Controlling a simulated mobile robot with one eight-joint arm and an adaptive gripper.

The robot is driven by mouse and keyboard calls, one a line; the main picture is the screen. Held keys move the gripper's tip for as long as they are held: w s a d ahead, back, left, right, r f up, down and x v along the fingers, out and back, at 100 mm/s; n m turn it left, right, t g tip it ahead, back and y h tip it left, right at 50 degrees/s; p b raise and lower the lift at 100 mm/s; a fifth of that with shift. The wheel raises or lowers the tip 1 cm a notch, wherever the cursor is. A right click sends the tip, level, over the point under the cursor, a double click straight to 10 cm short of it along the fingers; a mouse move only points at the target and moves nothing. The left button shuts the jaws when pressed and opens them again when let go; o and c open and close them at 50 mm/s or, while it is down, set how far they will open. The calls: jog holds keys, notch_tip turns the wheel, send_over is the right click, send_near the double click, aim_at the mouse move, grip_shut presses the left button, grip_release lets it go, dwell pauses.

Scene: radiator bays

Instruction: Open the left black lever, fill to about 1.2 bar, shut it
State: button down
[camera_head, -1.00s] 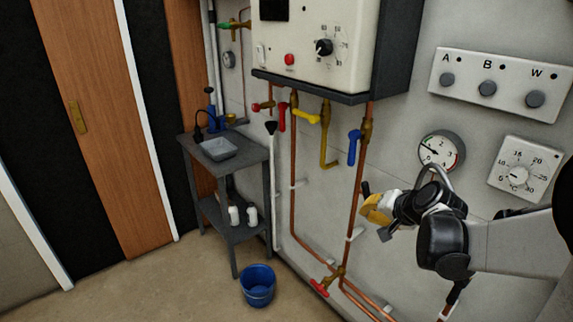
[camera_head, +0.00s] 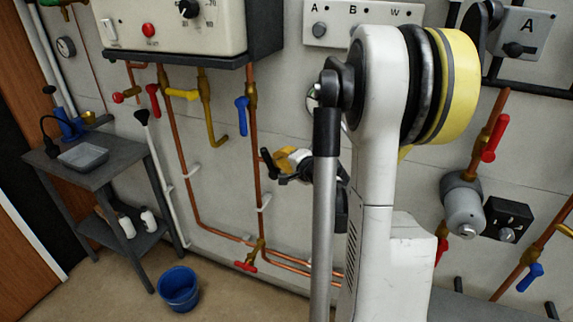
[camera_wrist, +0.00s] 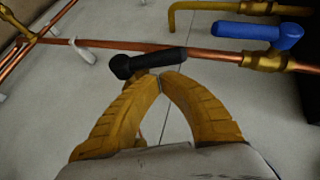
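The left black lever (camera_head: 268,164) sits on a vertical copper pipe below the boiler. In the wrist view the black lever (camera_wrist: 148,63) lies just beyond my fingertips, across the copper pipe. My gripper (camera_wrist: 160,76) has yellow fingers whose tips meet, with no gap to see between them. The tips are close to the lever's near side; I cannot tell whether they touch it. In the head view my gripper (camera_head: 277,160) is just right of the lever. The pressure gauge (camera_head: 312,100) is almost wholly hidden behind my arm, so its needle cannot be read.
A blue lever (camera_head: 242,115) hangs above, also in the wrist view (camera_wrist: 260,31). Red and yellow levers are on pipes farther left. A red valve (camera_head: 246,266) is low on the pipes. A blue bucket (camera_head: 178,289) stands on the floor beside a grey table (camera_head: 100,175).

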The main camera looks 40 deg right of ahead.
aim_at(268, 155)
jog(key=shift+w+d+f, duration=0.1)
jog(key=shift+w+f, duration=0.05)
jog(key=shift+w, duration=0.35)
jog(key=shift+w+a+n+g+p, duration=0.3)
jog(key=shift+w+g+p, duration=0.15)
jog(key=shift+g+p, duration=0.35)
jog(key=shift+w+a+n+g+p, duration=0.1)
jog(key=shift+w+n+g+p, duration=0.2)
jog(key=shift+w+g+p, duration=0.15)
jog(key=shift+w+a+f, duration=0.1)
jog(key=shift+w+a, duration=0.2)
jog(key=shift+w, duration=0.45)
dwell(0.4)
